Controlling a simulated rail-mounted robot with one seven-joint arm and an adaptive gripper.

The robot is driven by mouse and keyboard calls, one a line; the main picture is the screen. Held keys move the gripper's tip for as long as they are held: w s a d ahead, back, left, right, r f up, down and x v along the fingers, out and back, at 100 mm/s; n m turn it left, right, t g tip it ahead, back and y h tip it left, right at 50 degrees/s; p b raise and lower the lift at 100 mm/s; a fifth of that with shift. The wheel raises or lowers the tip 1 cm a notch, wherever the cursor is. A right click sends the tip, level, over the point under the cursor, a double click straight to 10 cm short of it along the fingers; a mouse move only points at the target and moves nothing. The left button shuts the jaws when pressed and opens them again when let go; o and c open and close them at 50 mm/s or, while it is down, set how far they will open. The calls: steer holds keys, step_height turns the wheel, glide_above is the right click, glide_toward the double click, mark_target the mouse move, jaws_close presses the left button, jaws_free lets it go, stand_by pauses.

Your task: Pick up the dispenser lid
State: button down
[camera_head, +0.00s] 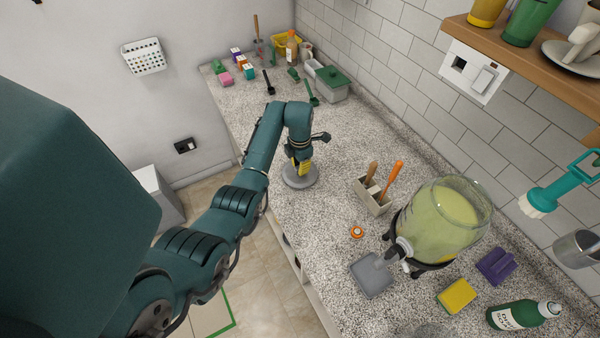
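The drink dispenser (436,222) is a large clear jar of yellow-green liquid on a dark stand at the right, and its top looks open. A round grey disc, which looks like the dispenser lid (291,182), lies on the speckled counter left of it. My gripper (301,168), with yellow parts, points down right over the middle of this lid. The gripper hides the lid's centre, and I cannot tell whether the fingers touch it or are closed on a knob.
A caddy (374,196) with wooden and orange handles stands between the lid and the dispenser. A grey square tray (372,275) sits under the tap. A yellow sponge (456,296) and green bottle (522,314) are at the front right. The counter (335,140) around the lid is mostly clear.

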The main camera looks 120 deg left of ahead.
stand_by(0.4)
step_height(320, 180, up, 10)
steer(key=shift+p, duration=0.45)
steer(key=c, duration=1.7)
jaws_free()
jaws_close()
